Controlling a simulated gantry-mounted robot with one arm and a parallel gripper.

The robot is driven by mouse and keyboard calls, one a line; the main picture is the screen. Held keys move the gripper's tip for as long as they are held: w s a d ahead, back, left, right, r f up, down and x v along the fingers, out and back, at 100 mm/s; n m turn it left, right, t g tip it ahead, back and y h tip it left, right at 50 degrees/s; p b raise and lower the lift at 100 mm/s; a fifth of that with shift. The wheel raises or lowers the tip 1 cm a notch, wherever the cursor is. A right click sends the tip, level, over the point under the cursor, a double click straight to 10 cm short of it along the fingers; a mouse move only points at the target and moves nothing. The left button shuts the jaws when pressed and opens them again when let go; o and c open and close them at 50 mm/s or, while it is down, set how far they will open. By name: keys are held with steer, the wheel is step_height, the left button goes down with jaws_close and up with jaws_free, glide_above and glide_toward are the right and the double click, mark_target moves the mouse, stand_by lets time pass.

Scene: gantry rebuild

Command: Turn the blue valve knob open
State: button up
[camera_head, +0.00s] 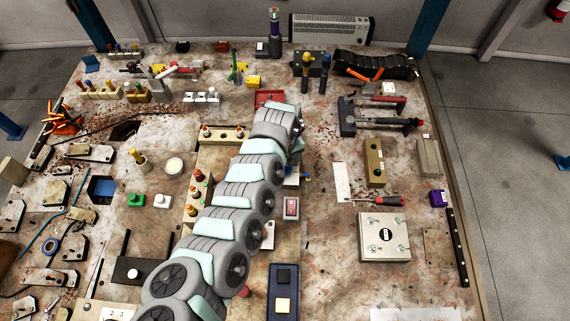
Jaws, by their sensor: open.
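My arm reaches from the bottom of the head view up to the middle of the workbench. At its far end a small dark part of my gripper (297,130) shows, open; its fingertips are mostly hidden by the arm, and I see nothing held. I cannot make out a blue valve knob for certain. A small blue bit (291,181) shows just right of the arm, partly covered by it; I cannot tell what it is.
The workbench (335,260) is crowded. Right of the arm are a blue tray (271,292), a grey box with knobs (384,237), a screwdriver (378,199) and a purple block (438,198). A tan block with several buttons (195,190) stands close left of the arm. A red tray (268,97) lies beyond it.

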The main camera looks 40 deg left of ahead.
steer(key=shift+f, duration=0.3)
steer(key=shift+c, duration=0.4)
steer(key=c, duration=1.3)
